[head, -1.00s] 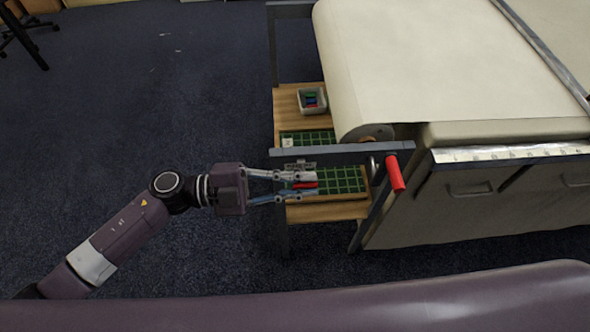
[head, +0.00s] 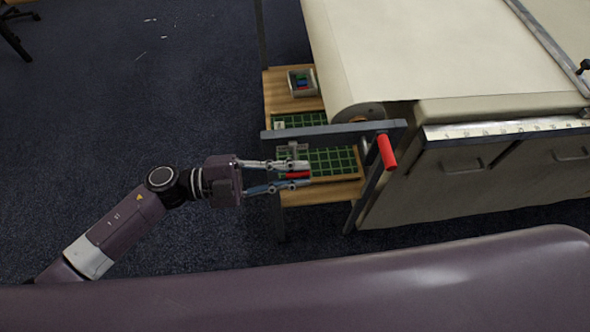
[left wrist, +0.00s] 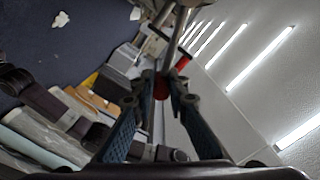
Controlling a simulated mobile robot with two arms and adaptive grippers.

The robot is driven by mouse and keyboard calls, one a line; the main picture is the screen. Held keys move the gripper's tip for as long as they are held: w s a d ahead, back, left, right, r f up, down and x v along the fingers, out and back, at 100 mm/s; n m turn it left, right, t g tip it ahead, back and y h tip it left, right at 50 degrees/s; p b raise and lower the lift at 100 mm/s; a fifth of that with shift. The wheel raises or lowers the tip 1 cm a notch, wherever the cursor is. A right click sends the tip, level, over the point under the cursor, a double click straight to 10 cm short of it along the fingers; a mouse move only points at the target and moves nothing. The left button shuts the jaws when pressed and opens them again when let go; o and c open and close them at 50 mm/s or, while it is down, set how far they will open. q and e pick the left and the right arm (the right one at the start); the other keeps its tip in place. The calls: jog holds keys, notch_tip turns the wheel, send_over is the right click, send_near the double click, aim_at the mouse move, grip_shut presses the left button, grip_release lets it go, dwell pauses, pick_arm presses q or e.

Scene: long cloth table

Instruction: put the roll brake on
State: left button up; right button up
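My left gripper (head: 303,174) is at the near left end of the table's roll frame, its fingers apart on either side of a small red grip (head: 298,175), which looks like the brake's. In the left wrist view the red grip (left wrist: 162,86) sits between the fingertips; contact on both sides cannot be made out. The grip's lever is mostly hidden by the fingers. A grey bracket (head: 293,151) is just above it. The cloth roll (head: 357,113) lies behind the grey end bar (head: 335,131). My right gripper is not in view.
A larger red handle (head: 386,151) sticks out at the bar's right end. Below is a wooden shelf (head: 322,194) with green gridded mats (head: 332,161) and a small bin (head: 301,82) of coloured items.

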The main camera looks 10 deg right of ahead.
pick_arm(q)
jog(key=o, duration=0.4)
jog(key=shift+c, duration=0.2)
jog(key=a, duration=1.2)
jog(key=shift+f, duration=0.1)
